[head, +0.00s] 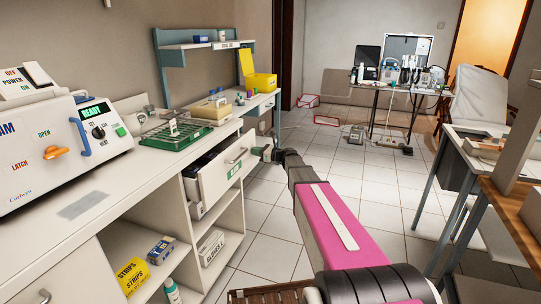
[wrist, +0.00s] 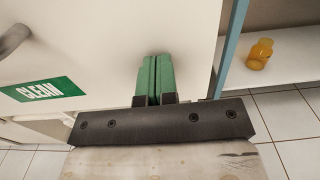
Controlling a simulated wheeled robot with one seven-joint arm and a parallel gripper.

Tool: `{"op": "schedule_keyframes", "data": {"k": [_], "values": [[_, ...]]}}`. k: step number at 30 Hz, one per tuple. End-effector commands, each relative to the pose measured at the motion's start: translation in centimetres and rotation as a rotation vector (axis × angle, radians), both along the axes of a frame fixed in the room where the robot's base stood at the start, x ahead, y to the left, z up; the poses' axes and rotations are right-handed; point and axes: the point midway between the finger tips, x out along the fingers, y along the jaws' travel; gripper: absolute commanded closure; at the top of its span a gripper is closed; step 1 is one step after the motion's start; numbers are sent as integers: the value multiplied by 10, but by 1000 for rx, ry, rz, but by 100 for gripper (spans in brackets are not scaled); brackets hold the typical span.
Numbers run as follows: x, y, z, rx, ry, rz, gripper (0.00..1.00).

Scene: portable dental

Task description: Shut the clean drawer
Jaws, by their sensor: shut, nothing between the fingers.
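The clean drawer (head: 225,170) is a white drawer under the long counter, pulled out and open, with dark contents showing inside. Its green CLEAN label (wrist: 42,89) and part of its bar handle (wrist: 14,40) show at the left of the wrist view. My gripper (head: 262,151) is at the right end of the drawer front in the head view. In the wrist view its green fingers (wrist: 155,76) are closed together, empty, in front of the white drawer face, right of the label. I cannot tell whether they touch it.
A steriliser (head: 60,140) and a green rack (head: 176,133) stand on the counter above the drawer. Open shelves below hold a gloves box (head: 212,247). An orange bottle (wrist: 260,53) stands on a shelf at right in the wrist view. The tiled floor (head: 270,215) beside the drawer is clear.

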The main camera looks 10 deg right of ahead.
Motion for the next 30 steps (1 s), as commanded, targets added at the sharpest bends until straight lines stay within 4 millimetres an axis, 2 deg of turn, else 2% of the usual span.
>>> {"op": "schedule_keyframes", "data": {"k": [1, 4, 12, 19, 30], "values": [[9, 12, 0, 1, 0, 3, 100], [19, 30, 0, 1, 0, 3, 100], [36, 62, 0, 1, 0, 1, 100], [42, 71, 1, 1, 0, 0, 100], [44, 75, 1, 3, -1, 2, 100]]}}
